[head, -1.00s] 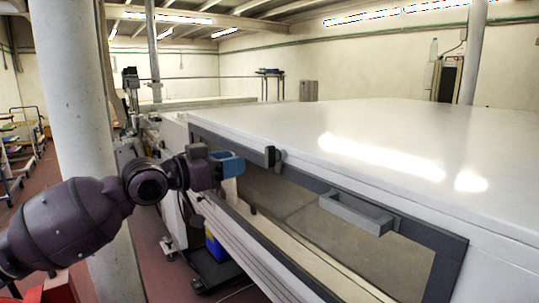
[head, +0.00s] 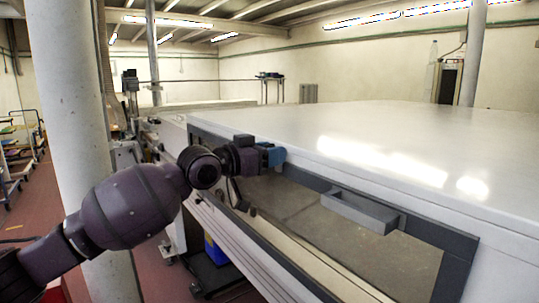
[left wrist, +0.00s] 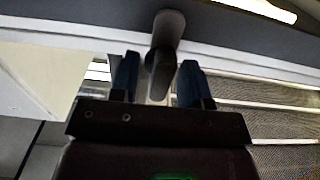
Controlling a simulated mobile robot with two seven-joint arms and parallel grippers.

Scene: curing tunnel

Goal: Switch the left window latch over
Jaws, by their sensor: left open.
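The left window latch (left wrist: 166,42) is a dark rounded handle on the window's top frame. In the left wrist view it stands between the two blue fingers of my left gripper (left wrist: 158,82), with a gap visible on each side. My left gripper is open around it; I cannot tell if either finger touches. In the head view my left gripper (head: 272,156) is at the upper frame of the window (head: 320,215) and hides the latch. My right gripper is not in view.
A grey handle bar (head: 360,211) juts from the window frame to the right of my left gripper. The white tunnel top (head: 400,140) lies behind it. A pale round column (head: 68,110) stands at the left, close to my left arm.

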